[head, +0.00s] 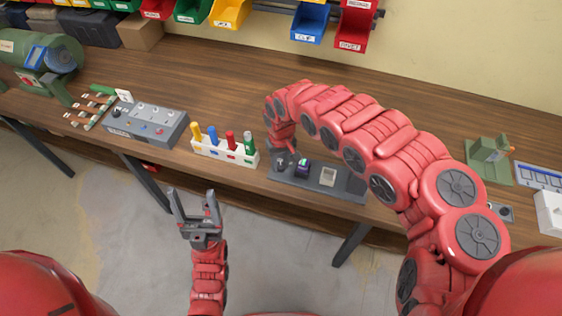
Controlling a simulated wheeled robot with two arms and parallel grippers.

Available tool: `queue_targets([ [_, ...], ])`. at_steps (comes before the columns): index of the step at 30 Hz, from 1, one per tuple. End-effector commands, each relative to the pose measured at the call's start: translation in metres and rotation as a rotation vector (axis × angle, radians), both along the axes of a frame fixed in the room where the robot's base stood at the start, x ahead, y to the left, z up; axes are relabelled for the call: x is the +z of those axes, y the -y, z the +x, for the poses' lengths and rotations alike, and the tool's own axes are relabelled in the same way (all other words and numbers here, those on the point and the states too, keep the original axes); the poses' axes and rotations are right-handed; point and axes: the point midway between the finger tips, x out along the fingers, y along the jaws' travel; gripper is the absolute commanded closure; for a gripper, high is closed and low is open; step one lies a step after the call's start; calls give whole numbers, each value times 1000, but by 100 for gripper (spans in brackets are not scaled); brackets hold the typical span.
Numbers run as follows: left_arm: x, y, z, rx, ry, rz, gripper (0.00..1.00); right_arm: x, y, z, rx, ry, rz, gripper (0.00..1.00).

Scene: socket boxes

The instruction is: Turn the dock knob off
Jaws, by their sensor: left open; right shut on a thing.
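The dock (343,184) is a dark grey strip at the front edge of the bench, right of centre. A purple block (302,168) with a green top and a pale square socket (328,176) are on it. My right gripper (283,155) reaches down to the dock's left end and is shut on the dock knob there. The gripper and wrist largely hide the knob, so its setting cannot be read. My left gripper (196,212) is open and empty, in front of the bench and away from the dock.
Left of the dock, a white rack (222,152) holds yellow, blue, red and green pegs. Further left are a grey panel (148,123) with knobs and a green machine (42,52). A green fixture (488,158) stands right. The bench behind the dock is mostly clear.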

Motion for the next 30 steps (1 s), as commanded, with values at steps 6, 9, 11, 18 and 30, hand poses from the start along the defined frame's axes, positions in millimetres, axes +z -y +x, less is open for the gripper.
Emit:
queue_targets([
  [6, 1, 0, 0, 0, 0, 0, 28, 1, 0, 2, 63, 6, 2, 100],
  [9, 1, 0, 0, 0, 0, 0, 28, 1, 0, 2, 76, 6, 2, 100],
  [11, 1, 0, 0, 0, 0, 0, 28, 1, 0, 2, 81, 6, 2, 100],
  [18, 1, 0, 0, 0, 0, 0, 28, 1, 0, 2, 85, 5, 1, 100],
  [30, 1, 0, 0, 0, 0, 0, 28, 1, 0, 1, 84, 2, 0, 31],
])
